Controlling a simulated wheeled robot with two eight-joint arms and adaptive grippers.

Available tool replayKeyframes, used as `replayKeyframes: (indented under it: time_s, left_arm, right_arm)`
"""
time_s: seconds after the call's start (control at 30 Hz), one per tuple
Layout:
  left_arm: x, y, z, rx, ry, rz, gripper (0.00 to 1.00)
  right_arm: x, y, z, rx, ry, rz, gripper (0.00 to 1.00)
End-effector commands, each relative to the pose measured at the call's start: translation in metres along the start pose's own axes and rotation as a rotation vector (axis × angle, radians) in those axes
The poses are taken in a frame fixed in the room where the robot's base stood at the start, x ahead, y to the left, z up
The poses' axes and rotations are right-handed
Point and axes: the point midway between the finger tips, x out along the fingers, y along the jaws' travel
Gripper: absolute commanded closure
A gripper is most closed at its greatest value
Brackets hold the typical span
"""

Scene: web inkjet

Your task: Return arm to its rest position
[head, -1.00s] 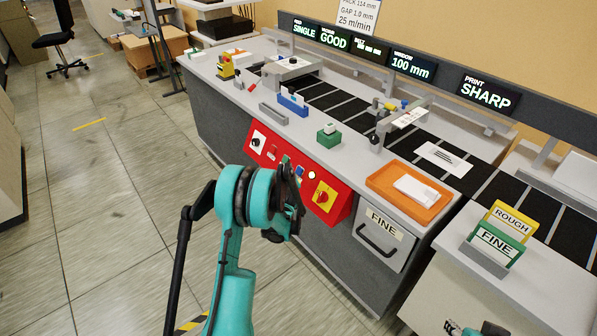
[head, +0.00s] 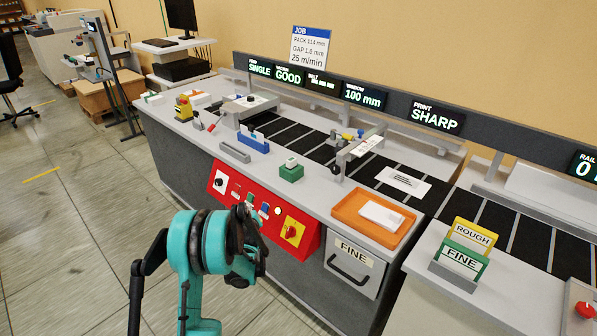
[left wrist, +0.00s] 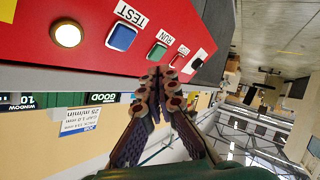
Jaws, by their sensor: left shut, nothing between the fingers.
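My left arm (head: 190,265) is teal and black and rises from the bottom of the head view. Its left gripper (head: 245,245) hangs in front of the red control panel (head: 290,234) on the machine's front, and partly hides it. In the left wrist view, which is upside down, the left gripper (left wrist: 158,78) has its fingertips together with nothing between them. My right gripper is not in view.
The grey machine bench carries a black belt (head: 334,152), an orange tray (head: 350,217) with white cards and a green block (head: 291,172). FINE and ROUGH cards stand in a holder (head: 455,276) at the right. The floor (head: 70,225) at the left is open.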

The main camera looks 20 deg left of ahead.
Motion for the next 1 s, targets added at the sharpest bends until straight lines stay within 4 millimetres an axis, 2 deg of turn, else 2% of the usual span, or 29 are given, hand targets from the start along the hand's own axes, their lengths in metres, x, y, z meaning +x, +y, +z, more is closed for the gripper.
replayKeyframes:
  time_s: [0.17, 0.27, 0.37, 0.5, 0.7, 0.87, 1.0]
  left_arm:
    - [-0.007, 0.006, -0.004, 0.012, -0.01, 0.0, 1.0]
    - [-0.028, 0.022, -0.011, 0.043, -0.039, 0.002, 1.0]
    - [-0.062, 0.043, -0.021, 0.098, -0.087, 0.005, 1.0]
    - [-0.124, 0.069, -0.028, 0.193, -0.168, 0.016, 1.0]
    - [-0.218, 0.087, -0.022, 0.334, -0.285, 0.049, 1.0]
    - [-0.295, 0.086, -0.005, 0.45, -0.38, 0.09, 1.0]
    - [-0.358, 0.075, 0.019, 0.554, -0.462, 0.138, 1.0]
  right_arm:
    - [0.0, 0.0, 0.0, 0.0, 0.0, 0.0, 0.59]
    - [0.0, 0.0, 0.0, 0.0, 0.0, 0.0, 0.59]
    - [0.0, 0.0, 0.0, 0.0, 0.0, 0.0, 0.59]
    - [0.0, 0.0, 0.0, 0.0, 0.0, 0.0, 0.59]
    - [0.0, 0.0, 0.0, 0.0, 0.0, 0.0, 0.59]
    - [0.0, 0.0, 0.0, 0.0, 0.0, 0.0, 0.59]
    - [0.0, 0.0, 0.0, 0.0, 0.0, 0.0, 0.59]
